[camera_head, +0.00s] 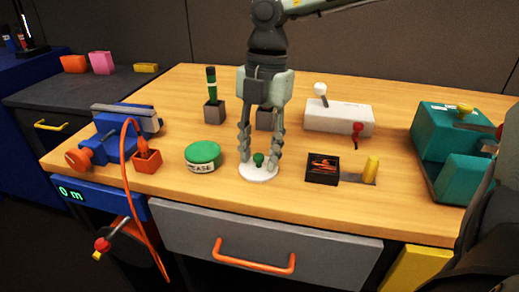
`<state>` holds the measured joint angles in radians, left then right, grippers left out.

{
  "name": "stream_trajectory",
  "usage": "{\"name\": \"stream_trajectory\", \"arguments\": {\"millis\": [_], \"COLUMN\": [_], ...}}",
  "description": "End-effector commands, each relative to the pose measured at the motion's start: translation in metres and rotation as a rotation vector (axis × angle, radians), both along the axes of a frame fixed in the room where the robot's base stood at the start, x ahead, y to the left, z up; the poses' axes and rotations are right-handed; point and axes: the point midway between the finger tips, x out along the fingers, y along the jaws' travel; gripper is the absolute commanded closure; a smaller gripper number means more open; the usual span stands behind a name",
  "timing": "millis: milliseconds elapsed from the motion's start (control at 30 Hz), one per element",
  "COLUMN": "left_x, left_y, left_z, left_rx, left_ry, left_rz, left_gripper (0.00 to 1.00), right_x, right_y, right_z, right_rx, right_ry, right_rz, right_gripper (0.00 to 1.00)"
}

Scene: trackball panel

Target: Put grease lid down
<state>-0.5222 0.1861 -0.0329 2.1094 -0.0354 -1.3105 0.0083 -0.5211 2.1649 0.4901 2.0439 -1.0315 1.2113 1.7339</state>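A round grease tin (203,166) with a green top (202,151) stands on the wooden bench, its label partly readable. To its right, a white disc (260,175) with a small green knob (258,159) lies on the bench; I cannot tell if it is a lid. My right gripper (260,163) points straight down over the disc. Its fingers are apart, one on each side of the knob, with a visible gap to it. The fingertips are close to the disc; I cannot tell if they touch it. My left gripper is not in view.
A green-handled tool (211,85) stands in a holder behind. Right are a black tray (322,169), a white box (340,117) with levers and a teal machine (440,140). The bench front is clear.

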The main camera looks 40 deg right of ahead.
Motion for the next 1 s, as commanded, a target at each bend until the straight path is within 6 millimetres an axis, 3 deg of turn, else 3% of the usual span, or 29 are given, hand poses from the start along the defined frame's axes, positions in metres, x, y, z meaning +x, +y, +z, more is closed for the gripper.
{"name": "stream_trajectory", "arguments": {"millis": [67, 533, 700, 1000], "left_x": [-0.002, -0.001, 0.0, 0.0], "left_y": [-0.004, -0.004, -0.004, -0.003], "left_z": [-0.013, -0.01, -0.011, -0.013], "left_rx": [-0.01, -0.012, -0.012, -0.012], "left_ry": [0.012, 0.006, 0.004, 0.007], "left_rz": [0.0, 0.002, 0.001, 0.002], "left_gripper": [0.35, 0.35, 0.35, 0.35], "right_x": [0.001, 0.005, 0.005, 0.005], "right_y": [-0.001, -0.012, -0.013, -0.014], "right_z": [0.008, 0.103, 0.118, 0.121], "right_rx": [0.0, -0.001, 0.0, 0.0], "right_ry": [-0.004, -0.002, 0.001, 0.001], "right_rz": [0.0, 0.0, 0.0, 0.002], "right_gripper": [0.63, 0.63, 0.63, 0.63]}}
